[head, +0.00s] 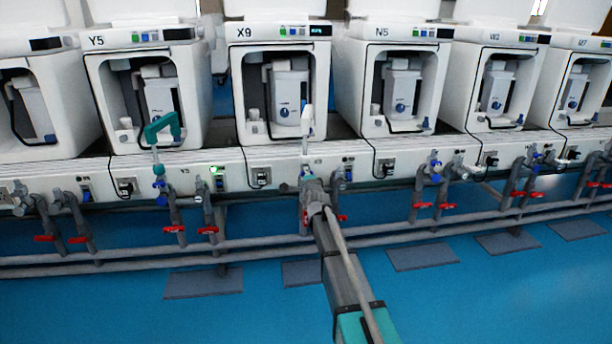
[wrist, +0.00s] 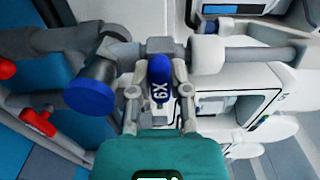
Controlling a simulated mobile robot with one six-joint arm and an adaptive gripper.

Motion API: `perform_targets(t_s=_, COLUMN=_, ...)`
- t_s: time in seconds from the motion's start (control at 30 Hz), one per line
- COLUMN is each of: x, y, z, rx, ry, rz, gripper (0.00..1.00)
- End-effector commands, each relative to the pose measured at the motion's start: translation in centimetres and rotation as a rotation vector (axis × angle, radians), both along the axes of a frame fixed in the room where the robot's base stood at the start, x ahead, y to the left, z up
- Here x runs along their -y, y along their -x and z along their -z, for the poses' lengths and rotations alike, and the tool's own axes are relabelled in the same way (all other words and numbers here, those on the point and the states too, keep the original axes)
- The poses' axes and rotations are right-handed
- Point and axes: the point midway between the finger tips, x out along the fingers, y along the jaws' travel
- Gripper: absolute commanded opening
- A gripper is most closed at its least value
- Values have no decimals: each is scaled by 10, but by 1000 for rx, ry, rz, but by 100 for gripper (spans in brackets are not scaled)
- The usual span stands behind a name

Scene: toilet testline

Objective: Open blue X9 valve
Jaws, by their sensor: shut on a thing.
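The blue X9 valve handle (wrist: 159,84) is in the middle of the wrist view. Its white label is turned sideways, and the handle runs up and down in the picture, below a grey pipe fitting. The two grey fingers of my gripper (wrist: 160,92) are on either side of it, shut on it. In the head view my gripper (head: 311,186) is at the pipes below the machine marked X9 (head: 280,85). My arm's end mostly hides the valve there. I cannot tell from these frames how far the handle is turned.
A large blue round cap (wrist: 90,97) sits left of my gripper in the wrist view, near a red handle (wrist: 38,122). More red handles (head: 174,228) hang along the pipe row. Blue floor (head: 250,315) is open in front.

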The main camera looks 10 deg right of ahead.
Motion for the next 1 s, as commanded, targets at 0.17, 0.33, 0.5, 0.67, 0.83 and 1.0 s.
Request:
perform_targets(t_s=0.17, x=0, y=0, z=1, rx=-4, ry=5, rz=-1, gripper=0)
perform_targets(t_s=0.33, x=1, y=0, z=1, rx=-3, ry=47, rz=0, gripper=0)
perform_targets(t_s=0.5, x=1, y=0, z=1, rx=-3, ry=130, rz=0, gripper=0)
perform_targets(t_s=0.67, x=2, y=0, z=1, rx=-3, ry=245, rz=1, gripper=0)
perform_targets(t_s=0.83, x=2, y=0, z=0, rx=-3, ry=397, rz=2, gripper=0)
perform_targets(t_s=1.0, x=3, y=0, z=0, rx=-3, ry=561, rz=3, gripper=0)
